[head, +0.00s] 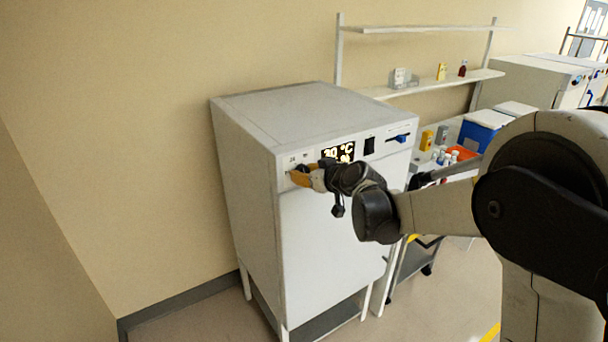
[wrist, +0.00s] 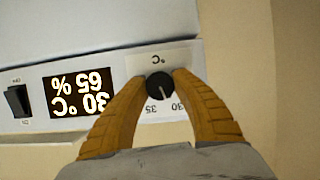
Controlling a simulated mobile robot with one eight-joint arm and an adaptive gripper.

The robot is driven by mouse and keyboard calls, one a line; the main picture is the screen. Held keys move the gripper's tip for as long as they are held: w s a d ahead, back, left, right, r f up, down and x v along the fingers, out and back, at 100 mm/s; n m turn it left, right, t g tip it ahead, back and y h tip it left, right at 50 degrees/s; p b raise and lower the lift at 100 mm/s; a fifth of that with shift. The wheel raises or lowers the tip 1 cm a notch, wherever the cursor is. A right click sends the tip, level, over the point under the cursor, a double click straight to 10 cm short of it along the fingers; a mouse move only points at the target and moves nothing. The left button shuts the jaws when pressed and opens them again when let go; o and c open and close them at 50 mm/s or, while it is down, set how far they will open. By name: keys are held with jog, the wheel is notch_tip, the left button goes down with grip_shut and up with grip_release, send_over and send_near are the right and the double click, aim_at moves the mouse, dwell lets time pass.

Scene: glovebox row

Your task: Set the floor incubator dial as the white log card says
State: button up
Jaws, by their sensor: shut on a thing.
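The floor incubator (head: 340,235) is a white cabinet on legs against the wall. Its black dial (wrist: 160,86) shows in the wrist view, which is upside down, with °C, 35 and 30 printed around it. The dial's white pointer line aims between the 35 and 30 marks. My gripper (wrist: 161,80) has its orange fingers shut on the dial from both sides; in the head view my gripper (head: 304,177) hides the dial. The display (wrist: 79,92) reads 30 °C and 65 %. I cannot make out the white log card in either view.
A black rocker switch (wrist: 18,101) sits beside the display. A blue handle (head: 400,138) is at the panel's right. A trolley with a blue box (head: 478,135) and small bottles stands to the right. Wall shelves (head: 440,85) hang behind. Floor in front is clear.

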jog(key=m+g+y+b, duration=0.1)
jog(key=m+y+b, duration=0.1)
jog(key=m, duration=0.1)
jog(key=shift+m, duration=0.3)
jog(key=shift+m+g+y+b, duration=0.4)
jog(key=shift+m+y+b, duration=0.5)
jog(key=shift+m, duration=0.5)
jog(key=o, duration=1.2)
jog(key=v, duration=1.2)
